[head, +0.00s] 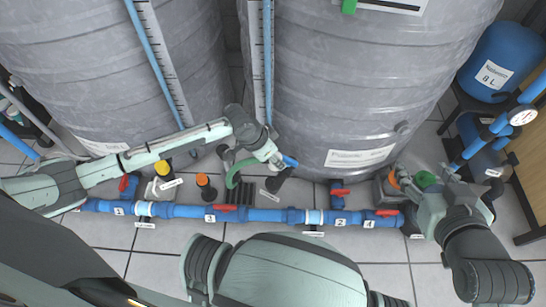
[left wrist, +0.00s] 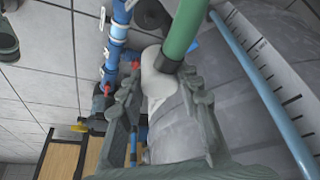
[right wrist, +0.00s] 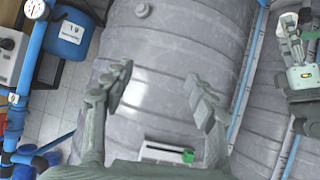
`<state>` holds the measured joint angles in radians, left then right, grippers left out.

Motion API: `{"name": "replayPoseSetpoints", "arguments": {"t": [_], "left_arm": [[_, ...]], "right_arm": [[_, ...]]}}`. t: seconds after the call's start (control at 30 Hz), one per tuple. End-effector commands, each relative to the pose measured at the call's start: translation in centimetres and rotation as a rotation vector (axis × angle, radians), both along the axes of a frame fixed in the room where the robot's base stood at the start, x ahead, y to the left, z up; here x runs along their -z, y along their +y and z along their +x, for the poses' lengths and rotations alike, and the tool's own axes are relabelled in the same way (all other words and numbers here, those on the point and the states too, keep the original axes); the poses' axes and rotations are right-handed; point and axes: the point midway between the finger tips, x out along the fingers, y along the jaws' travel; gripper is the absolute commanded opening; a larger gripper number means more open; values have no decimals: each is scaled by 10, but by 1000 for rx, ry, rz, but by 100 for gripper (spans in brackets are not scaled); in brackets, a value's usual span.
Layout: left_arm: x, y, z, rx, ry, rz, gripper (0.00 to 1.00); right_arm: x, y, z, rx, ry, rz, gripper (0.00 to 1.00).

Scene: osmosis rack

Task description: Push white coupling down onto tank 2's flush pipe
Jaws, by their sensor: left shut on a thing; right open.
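My left gripper (head: 280,160) is low between the two big grey tanks, above the blue pipe run (head: 260,215). In the left wrist view its fingers (left wrist: 160,100) are shut on a white coupling (left wrist: 162,82), with a green hose (left wrist: 185,30) joined to it. The green hose (head: 234,172) also shows in the head view, where I cannot make out the coupling clearly. My right gripper (right wrist: 160,95) is open and empty, beside the right-hand tank (head: 345,80). I cannot tell which upright is tank 2's flush pipe, or whether the coupling touches it.
Red-handled valves (head: 340,192) and numbered labels line the blue pipe run. A black cup with an orange top (head: 203,181) and a yellow-capped fitting (head: 163,168) stand at left. A blue vessel (head: 503,60) and pipes with a gauge stand at right. Tiled floor lies in front.

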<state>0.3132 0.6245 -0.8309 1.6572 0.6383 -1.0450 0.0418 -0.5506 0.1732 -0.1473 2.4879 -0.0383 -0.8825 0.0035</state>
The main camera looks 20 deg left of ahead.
Motion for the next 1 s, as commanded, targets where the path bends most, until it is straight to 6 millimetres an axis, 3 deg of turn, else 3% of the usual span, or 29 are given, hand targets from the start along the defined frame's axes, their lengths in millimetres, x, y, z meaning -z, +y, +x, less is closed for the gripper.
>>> {"name": "replayPoseSetpoints", "arguments": {"t": [0.17,0.47,0.73,1.0], "left_arm": [[21,2,-10,59,-2,-2,8],[23,2,-10,65,-4,-3,8],[25,2,-10,64,-3,-3,8],[30,2,-10,63,-2,-3,8]], "right_arm": [[17,-14,-17,25,119,-38,57],[20,-15,-18,27,131,-40,57],[15,-9,-14,15,95,-27,57],[-3,9,-1,-16,-17,15,57]]}}
